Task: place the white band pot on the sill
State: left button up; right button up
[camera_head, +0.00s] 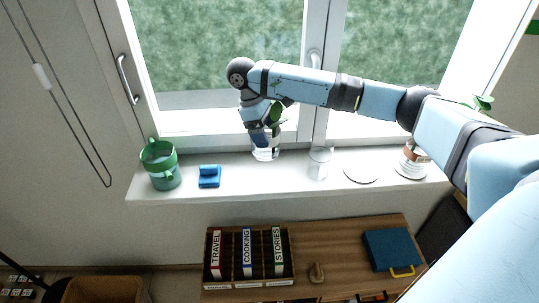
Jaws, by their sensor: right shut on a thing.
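My right gripper (260,127) is shut on the white band pot (266,151), over the sill (235,184) left of its middle. The pot shows white low down with a dark blue part above, and green leaves rise beside the gripper. The gripper hides much of it. I cannot tell whether its base touches the sill. An empty white saucer (361,173) lies on the sill to the right. An orange-brown and white pot (414,153) stands on another saucer at the right end, partly behind my arm. My left gripper is not in view.
A green watering can (160,166), a blue object (209,177) and a clear glass (319,163) stand on the sill. Window frames rise behind. Below are a wooden cabinet (345,238) with labelled files (246,253) and a blue case (390,249).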

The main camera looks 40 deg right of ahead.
aim_at(266, 154)
notch_tip(266, 154, down, 3)
jog(key=shift+f, duration=1)
notch_tip(266, 154, down, 4)
jog(key=shift+r, duration=0.2)
jog(key=o, duration=1)
jog(key=shift+f, duration=0.1)
jog(key=shift+c, duration=0.2)
